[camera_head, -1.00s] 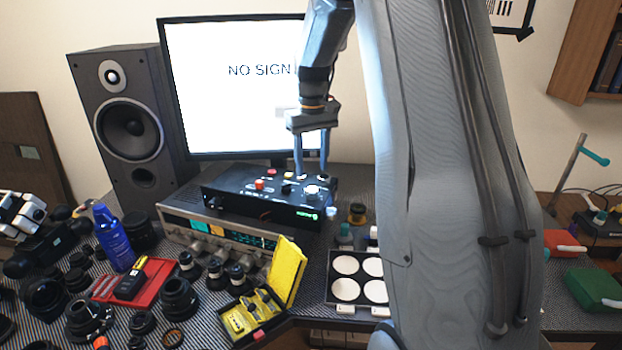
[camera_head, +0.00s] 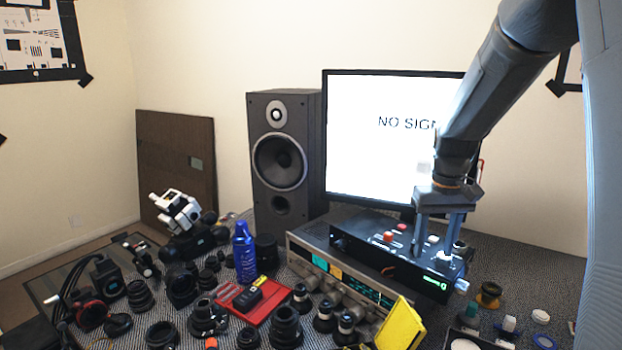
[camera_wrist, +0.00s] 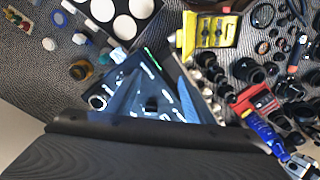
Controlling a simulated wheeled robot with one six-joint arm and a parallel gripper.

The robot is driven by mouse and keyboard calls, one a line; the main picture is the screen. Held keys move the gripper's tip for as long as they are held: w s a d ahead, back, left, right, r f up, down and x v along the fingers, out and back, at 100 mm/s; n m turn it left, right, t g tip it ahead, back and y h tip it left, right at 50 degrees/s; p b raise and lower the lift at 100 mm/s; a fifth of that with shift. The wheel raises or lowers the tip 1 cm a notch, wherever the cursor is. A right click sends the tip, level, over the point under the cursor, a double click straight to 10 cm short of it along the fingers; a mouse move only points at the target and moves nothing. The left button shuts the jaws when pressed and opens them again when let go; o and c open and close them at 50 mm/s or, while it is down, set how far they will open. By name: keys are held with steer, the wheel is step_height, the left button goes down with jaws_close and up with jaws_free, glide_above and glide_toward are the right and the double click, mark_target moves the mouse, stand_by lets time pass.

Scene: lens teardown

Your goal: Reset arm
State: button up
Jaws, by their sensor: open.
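My gripper (camera_head: 434,236) points down with its two fingers apart and nothing between them. In the head view it hangs in front of the black control box (camera_head: 382,256), which has red and white knobs and sits on a silver receiver (camera_head: 322,268). I cannot tell whether the fingertips touch the box.
A monitor (camera_head: 380,150) stands behind my arm, with a speaker (camera_head: 283,150) to its left. A blue spray can (camera_head: 244,252), a red tray (camera_head: 256,305), several lenses and a yellow case (camera_head: 402,326) crowd the front.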

steer(key=s+a+f, duration=0.3)
steer(key=s+a, duration=0.2)
steer(key=s, duration=0.4)
steer(key=s+a+f+t+b, duration=0.1)
steer(key=s+a+f, duration=0.3)
steer(key=s, duration=0.5)
steer(key=shift+a+f, duration=0.2)
steer(key=shift+a, duration=0.75)
steer(key=shift+d, duration=0.1)
